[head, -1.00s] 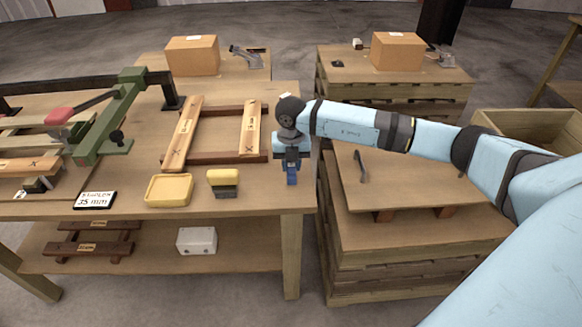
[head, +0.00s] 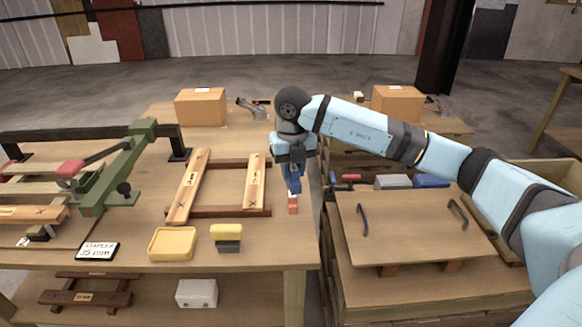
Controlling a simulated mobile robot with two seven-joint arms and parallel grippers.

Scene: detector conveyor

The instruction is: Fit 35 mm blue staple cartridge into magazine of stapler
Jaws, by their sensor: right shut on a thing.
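My right gripper (head: 292,173) reaches in from the right and points down over the right part of the front table. A dark blue piece, which looks like the blue staple cartridge (head: 294,185), shows at its fingertips, slightly tilted. The gripper appears shut on it; the fingers are small and hard to make out. A grey stapler-like tool (head: 250,108) lies on the back table, left of the right gripper. Its magazine cannot be made out. My left gripper is out of view.
A red-orange block (head: 292,204) sits just below the fingertips; contact is unclear. Left of it lie a wooden frame (head: 200,187), a yellow tray (head: 172,244), a yellow-topped block (head: 227,236) and a 35 mm card (head: 97,251). A green lever device (head: 118,178) stands left. A handled board (head: 412,232) lies right.

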